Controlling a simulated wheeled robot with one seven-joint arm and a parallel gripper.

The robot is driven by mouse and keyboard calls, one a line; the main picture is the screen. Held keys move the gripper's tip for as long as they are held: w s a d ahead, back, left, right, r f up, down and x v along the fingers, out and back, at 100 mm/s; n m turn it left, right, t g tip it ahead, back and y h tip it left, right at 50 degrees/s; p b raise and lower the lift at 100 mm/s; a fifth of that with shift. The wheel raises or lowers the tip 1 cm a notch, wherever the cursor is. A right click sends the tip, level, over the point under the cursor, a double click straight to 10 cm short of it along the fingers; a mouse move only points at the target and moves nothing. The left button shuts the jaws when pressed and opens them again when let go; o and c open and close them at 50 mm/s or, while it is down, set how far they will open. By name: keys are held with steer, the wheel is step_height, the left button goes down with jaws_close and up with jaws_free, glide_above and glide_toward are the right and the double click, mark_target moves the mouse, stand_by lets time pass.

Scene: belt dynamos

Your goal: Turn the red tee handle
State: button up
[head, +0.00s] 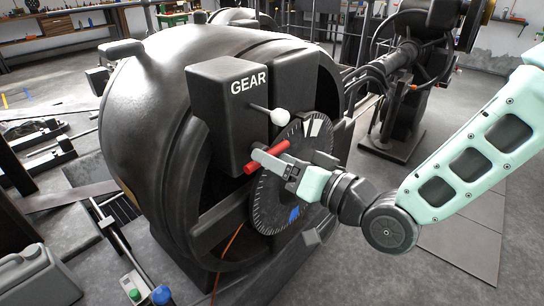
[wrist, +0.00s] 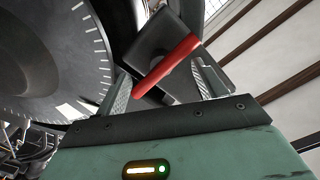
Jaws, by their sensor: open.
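The red tee handle (head: 251,169) sticks out below the black box marked GEAR. In the head view its bar slants up to the right, with its middle hidden behind a grey finger. My gripper (head: 269,161) is at the handle, coming from the right. In the wrist view the red bar (wrist: 168,65) lies slanted across the gap between the two fingers of my gripper (wrist: 162,78). The jaws are apart, one finger on each side of the bar. I cannot tell whether either finger touches it.
The GEAR box (head: 232,110) is mounted on a big black dynamo housing (head: 150,110). A lever with a white knob (head: 279,117) stands just above the handle. A dark graduated disc (head: 272,205) is close beside my gripper. Open floor (head: 455,235) lies at the right.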

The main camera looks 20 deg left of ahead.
steer(key=shift+x, duration=1.05)
